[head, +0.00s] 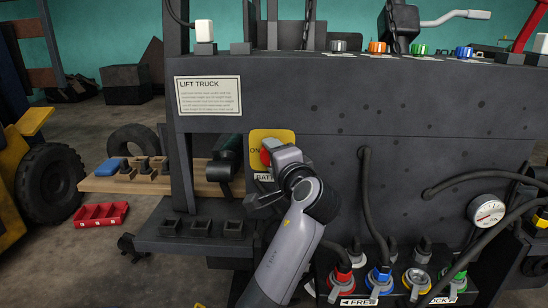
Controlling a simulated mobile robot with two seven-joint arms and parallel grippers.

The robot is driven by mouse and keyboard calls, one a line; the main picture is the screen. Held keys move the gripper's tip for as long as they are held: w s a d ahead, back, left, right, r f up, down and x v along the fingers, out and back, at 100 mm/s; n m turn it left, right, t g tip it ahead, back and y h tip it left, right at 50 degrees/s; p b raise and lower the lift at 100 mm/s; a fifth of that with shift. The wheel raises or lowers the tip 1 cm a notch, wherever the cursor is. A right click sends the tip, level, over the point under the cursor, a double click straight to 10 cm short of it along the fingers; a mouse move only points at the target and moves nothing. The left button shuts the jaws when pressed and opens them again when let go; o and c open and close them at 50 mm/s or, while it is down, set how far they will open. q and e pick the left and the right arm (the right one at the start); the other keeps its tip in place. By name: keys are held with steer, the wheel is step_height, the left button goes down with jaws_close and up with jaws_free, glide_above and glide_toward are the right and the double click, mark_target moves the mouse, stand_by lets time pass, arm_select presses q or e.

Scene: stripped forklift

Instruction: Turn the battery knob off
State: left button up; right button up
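The battery knob (265,157) is red and sits on a yellow plate (286,135) on the dark panel's front. The letters "ON" show to its left, and a partly covered label starting "BATT" shows below it. My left gripper (272,149) is at the knob, coming from its lower right, and covers most of it and the plate's right side. The fingertips overlap the knob in the picture. Whether they are closed on it is hidden by the gripper's own body. The knob's exact angle is also hidden. My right gripper is not in view.
Black hoses (365,205) hang right of my arm. Coloured knobs line the panel's top. A dark cylindrical tool (229,150) is close left of the plate, beside a wooden shelf (120,183).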

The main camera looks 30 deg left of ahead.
arm_select(q)
steer(key=shift+f, duration=0.1)
steer(key=o, duration=1)
steer(key=shift+o, duration=0.2)
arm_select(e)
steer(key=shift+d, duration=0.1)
